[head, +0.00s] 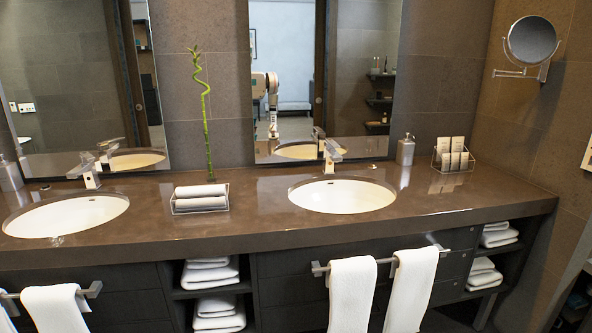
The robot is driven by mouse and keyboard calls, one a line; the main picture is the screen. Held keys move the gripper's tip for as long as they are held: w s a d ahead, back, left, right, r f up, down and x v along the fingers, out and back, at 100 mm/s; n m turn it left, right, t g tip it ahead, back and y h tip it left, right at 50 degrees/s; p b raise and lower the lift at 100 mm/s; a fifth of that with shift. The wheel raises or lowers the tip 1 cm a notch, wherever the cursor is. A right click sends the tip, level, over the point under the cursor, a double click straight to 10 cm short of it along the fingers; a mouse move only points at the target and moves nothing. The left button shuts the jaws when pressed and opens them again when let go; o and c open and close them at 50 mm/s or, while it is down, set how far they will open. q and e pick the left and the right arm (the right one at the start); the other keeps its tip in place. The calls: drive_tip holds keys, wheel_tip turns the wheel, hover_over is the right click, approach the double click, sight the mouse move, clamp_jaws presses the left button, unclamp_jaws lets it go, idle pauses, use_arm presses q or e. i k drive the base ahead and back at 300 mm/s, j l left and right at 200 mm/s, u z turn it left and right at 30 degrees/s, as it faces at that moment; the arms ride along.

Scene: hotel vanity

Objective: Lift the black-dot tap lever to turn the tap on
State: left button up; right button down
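Two chrome taps stand behind the basins on the brown vanity counter (255,220). The left tap (88,172) is behind the left white basin (75,216), and the right tap (330,155) is behind the right white basin (342,196). Each has a flat lever on top. No black dot is clear enough on either lever to tell which is the marked one. No running water shows in either basin. Neither of my grippers is in view.
A rack of rolled towels (200,199) and a tall green bamboo stem (205,120) stand between the basins. A soap dispenser (405,150) and a card holder (453,157) are at the right. White towels (352,295) hang on front bars. Mirrors (325,80) rise behind.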

sight(87, 155)
drive_tip(key=u, duration=0.4)
drive_tip(key=i+j+u, duration=0.25)
drive_tip(key=j+u, duration=0.15)
drive_tip(key=i+j+u, duration=0.35)
drive_tip(key=j, duration=0.15)
drive_tip(key=i+j+u, duration=0.25)
drive_tip(key=i+j, duration=1.05)
